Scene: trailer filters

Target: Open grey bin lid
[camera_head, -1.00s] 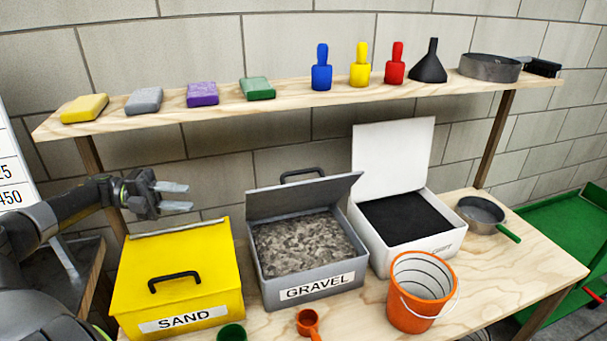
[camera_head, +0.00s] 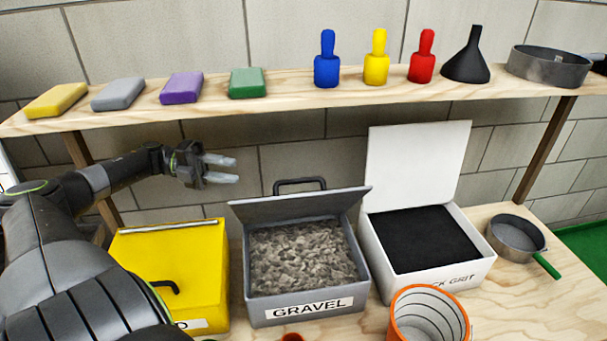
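The grey bin (camera_head: 303,314), labelled GRAVEL, stands on the lower bench and is full of grey gravel (camera_head: 300,257). Its grey lid (camera_head: 298,204) is raised and tilted back, with a dark handle (camera_head: 300,184) at its top edge. My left gripper (camera_head: 222,169) is open and empty, fingers pointing right. It hangs above and left of the grey lid, clear of it in the picture. My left arm crosses the left side and hides part of the yellow bin. My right gripper is not in view.
The yellow bin (camera_head: 192,255) is closed, left of the grey bin. The white bin (camera_head: 384,284) with black grit stands open at right. An orange bucket (camera_head: 428,318) is in front.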

